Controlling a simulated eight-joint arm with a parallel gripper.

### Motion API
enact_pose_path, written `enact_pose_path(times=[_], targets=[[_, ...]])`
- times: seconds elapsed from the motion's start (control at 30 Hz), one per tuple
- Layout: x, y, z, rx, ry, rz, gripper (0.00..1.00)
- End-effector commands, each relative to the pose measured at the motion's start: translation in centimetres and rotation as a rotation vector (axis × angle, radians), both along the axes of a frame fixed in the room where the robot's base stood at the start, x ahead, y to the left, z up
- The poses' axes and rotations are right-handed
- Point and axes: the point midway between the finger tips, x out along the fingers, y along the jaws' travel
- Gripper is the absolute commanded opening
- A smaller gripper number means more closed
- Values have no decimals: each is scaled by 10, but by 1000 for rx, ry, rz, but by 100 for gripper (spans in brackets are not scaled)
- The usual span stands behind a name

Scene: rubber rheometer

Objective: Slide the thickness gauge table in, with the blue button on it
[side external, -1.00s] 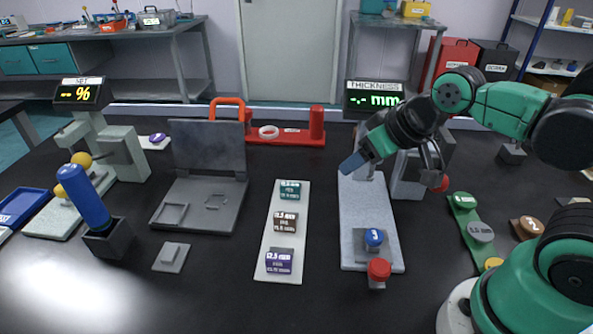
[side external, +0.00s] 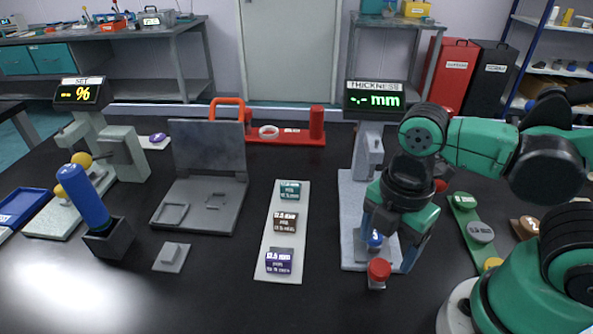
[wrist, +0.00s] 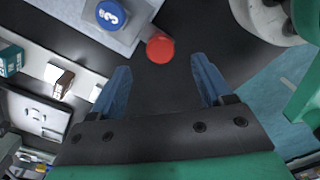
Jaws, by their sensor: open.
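The thickness gauge (side external: 367,150) stands right of centre with its "THICKNESS" display (side external: 375,97) reading "-.- mm". Its pale grey table (side external: 352,218) sticks out toward the front. The blue button (side external: 375,238), marked 3, sits on the table's front part; it also shows at the top of the wrist view (wrist: 110,14). A red knob (side external: 379,270) is at the table's front end, and in the wrist view (wrist: 160,48) it lies beyond and between the fingertips. My gripper (side external: 388,250) points down over the table's front part, fingers apart and empty, partly hiding the table and button.
Left of the gauge is a pale strip (side external: 270,245) with several labelled blocks. Right of it is a green strip (side external: 466,222) with round buttons. A grey hinged press (side external: 207,190) and a hardness gauge (side external: 110,150) stand farther left. Black bench is clear in front.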

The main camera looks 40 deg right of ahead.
Motion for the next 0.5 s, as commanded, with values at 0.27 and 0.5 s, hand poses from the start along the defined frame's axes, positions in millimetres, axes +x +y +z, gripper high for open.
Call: enact_pose_path(times=[0.27, 0.5], targets=[[1, 0, -25, 0, -2, -3, 72], [1, 0, -40, 1, -3, -4, 72]])
